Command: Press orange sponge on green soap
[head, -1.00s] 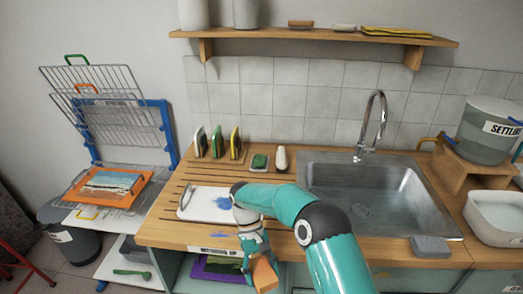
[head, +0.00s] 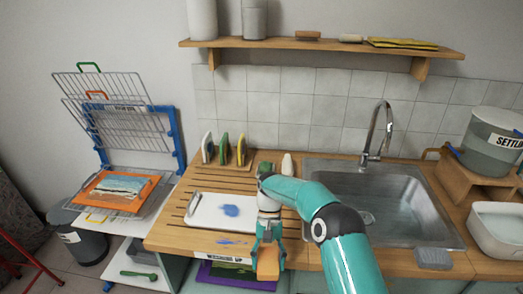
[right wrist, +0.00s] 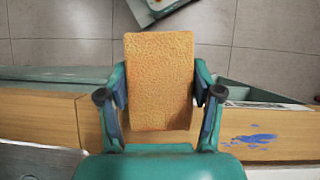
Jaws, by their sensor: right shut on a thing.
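The orange sponge (head: 267,265) hangs in my right gripper (head: 269,250), in front of the counter's front edge. In the right wrist view the sponge (right wrist: 160,65) sits between the two fingers of the gripper (right wrist: 160,92), which touch its sides. The green soap (head: 265,167) is at the back of the counter, left of the sink. My right arm hides part of it in the head view, and it does not show in the right wrist view. The sponge is well apart from the soap. My left gripper is in neither view.
A white board (head: 205,213) with a blue paint smear lies left of my right arm. A pale bottle-like item (head: 287,164) stands close to the soap. The sink (head: 365,200) and tap (head: 378,130) are to the right.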

